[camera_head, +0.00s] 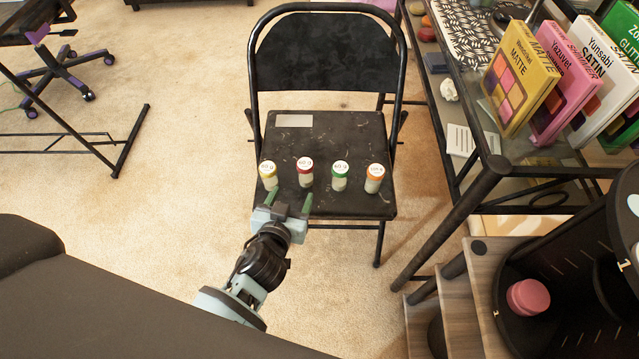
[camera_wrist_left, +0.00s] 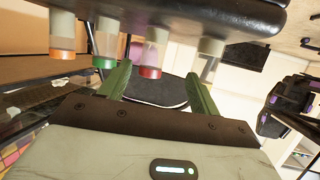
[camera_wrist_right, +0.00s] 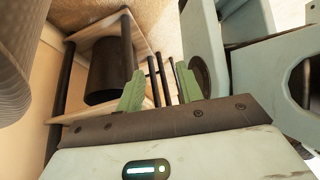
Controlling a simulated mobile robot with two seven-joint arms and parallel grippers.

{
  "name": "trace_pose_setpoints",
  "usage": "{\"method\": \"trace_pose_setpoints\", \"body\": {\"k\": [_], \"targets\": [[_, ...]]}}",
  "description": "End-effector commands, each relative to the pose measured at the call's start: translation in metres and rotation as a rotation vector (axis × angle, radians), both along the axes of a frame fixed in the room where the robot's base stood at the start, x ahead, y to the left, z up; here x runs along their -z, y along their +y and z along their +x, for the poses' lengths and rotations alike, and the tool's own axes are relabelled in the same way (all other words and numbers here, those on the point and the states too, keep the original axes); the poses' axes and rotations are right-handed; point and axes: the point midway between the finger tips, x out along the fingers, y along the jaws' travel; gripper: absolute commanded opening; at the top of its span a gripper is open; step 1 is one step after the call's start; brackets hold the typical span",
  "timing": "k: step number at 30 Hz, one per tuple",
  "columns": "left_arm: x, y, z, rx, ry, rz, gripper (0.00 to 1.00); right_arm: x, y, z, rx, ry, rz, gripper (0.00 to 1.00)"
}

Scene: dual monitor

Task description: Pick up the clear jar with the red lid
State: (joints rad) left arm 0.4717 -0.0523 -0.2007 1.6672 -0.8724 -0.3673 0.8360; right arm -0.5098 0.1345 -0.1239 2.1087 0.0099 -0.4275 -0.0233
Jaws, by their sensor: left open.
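The clear jar with the red lid (camera_head: 305,174) stands upright on the black chair seat, second from left in a row of jars. In the left wrist view, which looks upside down, the red-lidded jar (camera_wrist_left: 152,55) shows between the two green fingers. My left gripper (camera_head: 290,199) is open and empty at the seat's front edge, just in front of the yellow- and red-lidded jars. No contact with the jar is visible. My right gripper (camera_wrist_right: 160,88) is open and empty in the right wrist view, away from the chair.
A yellow-lidded jar (camera_head: 268,175) stands left of the red one; green-lidded (camera_head: 340,178) and orange-lidded (camera_head: 374,179) jars stand right. The chair backrest (camera_head: 325,52) rises behind. A glass shelf with boxes (camera_head: 521,78) is at right. The rear seat is mostly clear.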

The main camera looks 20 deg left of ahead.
Motion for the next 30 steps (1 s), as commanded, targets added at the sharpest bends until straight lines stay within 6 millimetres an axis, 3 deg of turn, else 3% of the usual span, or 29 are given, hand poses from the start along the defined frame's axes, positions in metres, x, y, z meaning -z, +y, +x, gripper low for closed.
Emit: {"method": "trace_pose_setpoints", "body": {"k": [3, 13, 19, 26, 30], "targets": [[0.003, -0.002, 0.016, -0.006, -0.028, -0.001, 0.63, 0.013, 0.0, 0.001, -0.001, 0.005, -0.001, 0.36], [0.0, -0.002, 0.027, -0.008, -0.04, -0.002, 0.63, 0.011, 0.0, 0.007, -0.001, -0.006, 0.0, 0.36], [0.007, -0.001, 0.044, -0.008, -0.039, 0.0, 0.63, 0.016, 0.0, 0.001, -0.002, 0.007, 0.0, 0.36], [0.008, 0.0, 0.051, -0.008, -0.039, 0.0, 0.63, 0.02, 0.0, -0.007, -0.002, 0.024, -0.001, 0.36], [0.011, 0.001, 0.069, -0.007, -0.041, 0.0, 0.63, 0.025, 0.0, -0.009, -0.003, 0.032, -0.002, 0.36]]}}
